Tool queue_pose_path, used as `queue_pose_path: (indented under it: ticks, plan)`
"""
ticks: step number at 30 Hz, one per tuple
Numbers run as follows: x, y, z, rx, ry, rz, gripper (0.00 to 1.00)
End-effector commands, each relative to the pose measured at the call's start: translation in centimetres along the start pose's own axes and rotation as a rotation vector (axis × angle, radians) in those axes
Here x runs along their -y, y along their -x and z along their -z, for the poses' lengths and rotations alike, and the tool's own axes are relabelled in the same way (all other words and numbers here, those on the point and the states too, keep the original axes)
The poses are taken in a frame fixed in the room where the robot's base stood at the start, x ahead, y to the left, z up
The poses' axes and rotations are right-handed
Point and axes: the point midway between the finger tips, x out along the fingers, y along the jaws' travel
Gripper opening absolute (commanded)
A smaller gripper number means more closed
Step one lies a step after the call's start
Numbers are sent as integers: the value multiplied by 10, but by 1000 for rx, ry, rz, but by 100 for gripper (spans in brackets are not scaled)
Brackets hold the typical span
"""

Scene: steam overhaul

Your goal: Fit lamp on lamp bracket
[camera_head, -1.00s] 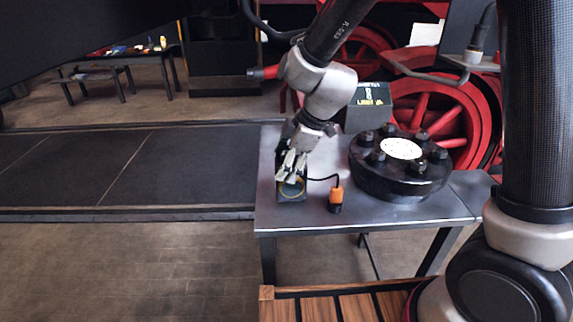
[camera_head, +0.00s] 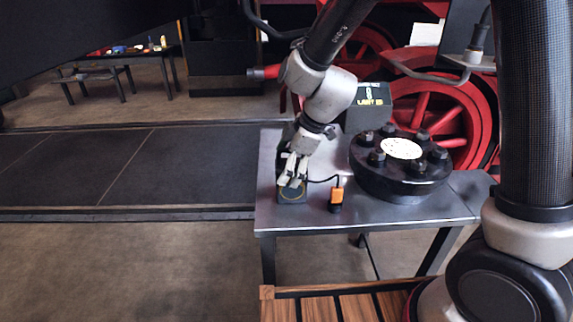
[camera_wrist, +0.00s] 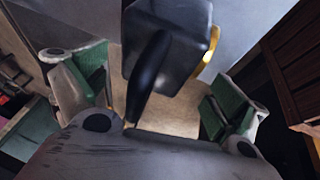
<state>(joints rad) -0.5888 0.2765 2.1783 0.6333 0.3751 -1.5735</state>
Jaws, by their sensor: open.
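A dark box-shaped lamp (camera_head: 291,196) with a yellow ring on its face stands near the left side of the metal table (camera_head: 390,214). My gripper (camera_head: 292,177) is over the lamp, pointing down, and hides part of it. In the wrist view the lamp (camera_wrist: 170,55) has a brass-coloured rim and a black handle (camera_wrist: 148,76). The handle lies between the open green-padded fingers of my gripper (camera_wrist: 158,92), with a gap on both sides. I cannot make out the lamp bracket with certainty.
An orange and black device (camera_head: 336,197) with a black cable stands right of the lamp. A large black bolted flange (camera_head: 400,185) fills the table's right part. Red wheels (camera_head: 440,115) stand beyond the table.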

Motion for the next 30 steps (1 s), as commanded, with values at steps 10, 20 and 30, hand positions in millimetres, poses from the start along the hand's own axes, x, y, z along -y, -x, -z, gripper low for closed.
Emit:
queue_pose_path:
  ticks: [10, 20, 30]
  plan:
    - [2, 59, -5, -3, 1, -6, 97]
    - [4, 77, -6, -1, -1, -1, 97]
    - [26, 196, -92, 54, -512, -112, 97]
